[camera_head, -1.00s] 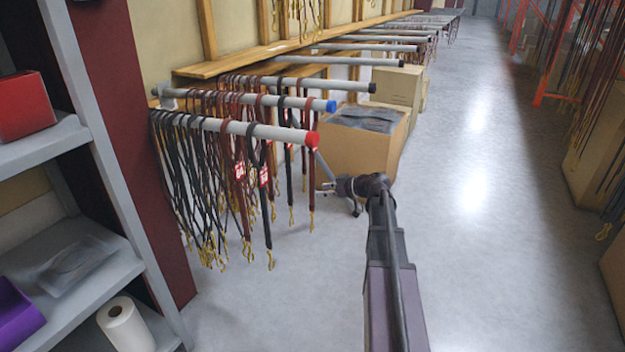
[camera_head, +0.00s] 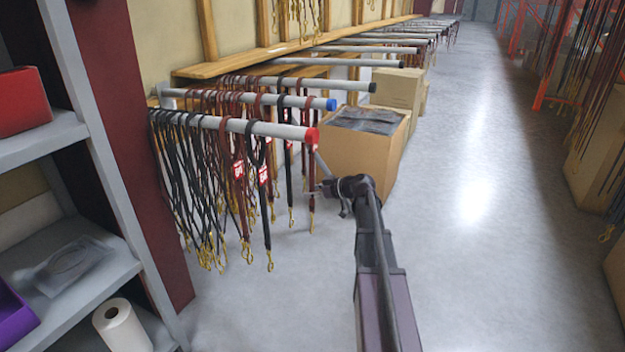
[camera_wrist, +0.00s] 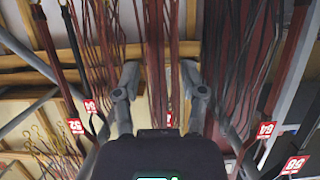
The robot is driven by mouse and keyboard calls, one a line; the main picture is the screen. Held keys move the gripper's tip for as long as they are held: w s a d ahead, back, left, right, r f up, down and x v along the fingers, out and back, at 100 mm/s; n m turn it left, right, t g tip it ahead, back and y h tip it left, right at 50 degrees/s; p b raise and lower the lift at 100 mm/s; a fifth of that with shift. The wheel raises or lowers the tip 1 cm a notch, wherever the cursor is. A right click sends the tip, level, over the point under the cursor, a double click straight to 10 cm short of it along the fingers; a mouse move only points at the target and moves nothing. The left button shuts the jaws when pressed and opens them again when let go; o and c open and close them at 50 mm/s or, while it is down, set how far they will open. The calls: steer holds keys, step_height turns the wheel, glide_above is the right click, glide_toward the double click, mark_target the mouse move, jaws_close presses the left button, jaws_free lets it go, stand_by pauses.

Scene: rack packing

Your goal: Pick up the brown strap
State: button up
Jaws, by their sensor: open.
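Brown straps hang among black ones from the red-tipped rod (camera_head: 210,122). A brown strap (camera_wrist: 155,60) shows between the fingers, apparently not clamped. More brown straps (camera_wrist: 240,70) hang to the right. A red tag is partly hidden by my gripper body.
A blue-tipped rod (camera_head: 290,101) with more straps is behind. A cardboard box (camera_head: 360,155) stands behind my gripper. Grey shelving (camera_head: 110,180) with a red box (camera_head: 22,102) and a paper roll (camera_head: 122,328) is at left.

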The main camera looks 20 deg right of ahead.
steer(key=shift+c, duration=0.2)
jaws_close()
steer(key=shift+r, duration=0.1)
stand_by(0.4)
steer(key=f+p+v, duration=0.1)
steer(key=f+v, duration=0.1)
steer(key=v, duration=0.7)
steer(key=s+d+f+p+v, duration=0.1)
steer(key=p+v, duration=0.1)
steer(key=v, duration=0.7)
steer(key=shift+f, duration=0.35)
